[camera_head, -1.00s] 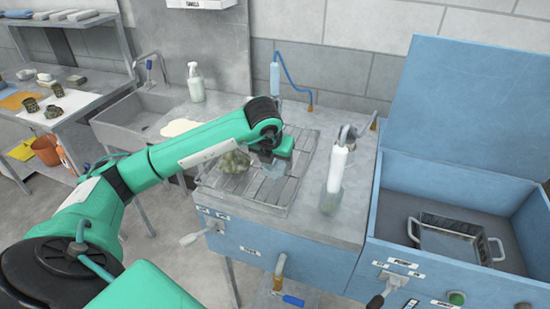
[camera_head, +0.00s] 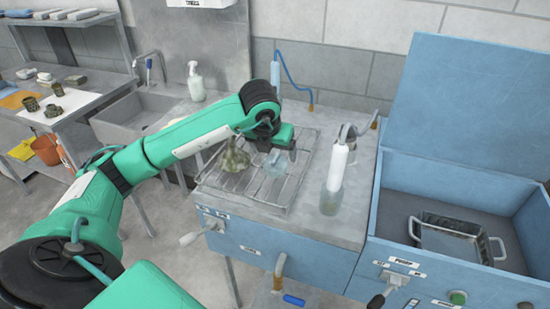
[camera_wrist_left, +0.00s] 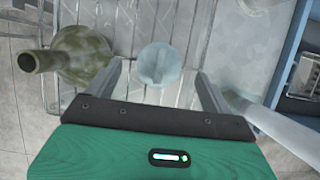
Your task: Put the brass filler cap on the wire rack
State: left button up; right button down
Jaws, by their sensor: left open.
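The wire rack (camera_head: 292,187) lies on the grey worktop in the head view. An olive-brown, funnel-like piece with a tube (camera_head: 236,157) rests on its left part; the piece also shows at the upper left of the left wrist view (camera_wrist_left: 85,55). A pale bluish, translucent piece (camera_head: 277,163) is on the rack to its right. My left gripper (camera_head: 290,152) is open above the rack; in the left wrist view the pale piece (camera_wrist_left: 157,63) shows between its fingers, not gripped. I cannot tell which piece is the brass filler cap. My right gripper is not in view.
A clear container with a white bottle (camera_head: 335,180) stands right of the rack. A blue open box (camera_head: 440,200) holds a metal tray (camera_head: 452,236). A sink (camera_head: 140,125) and spray bottle (camera_head: 195,82) are behind left. A side table (camera_head: 70,115) bears several dark olive parts.

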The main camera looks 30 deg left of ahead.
pick_arm(q)
jog(key=v, duration=0.7)
jog(key=shift+s+r+b, duration=0.2)
jog(key=shift+r+b, duration=0.1)
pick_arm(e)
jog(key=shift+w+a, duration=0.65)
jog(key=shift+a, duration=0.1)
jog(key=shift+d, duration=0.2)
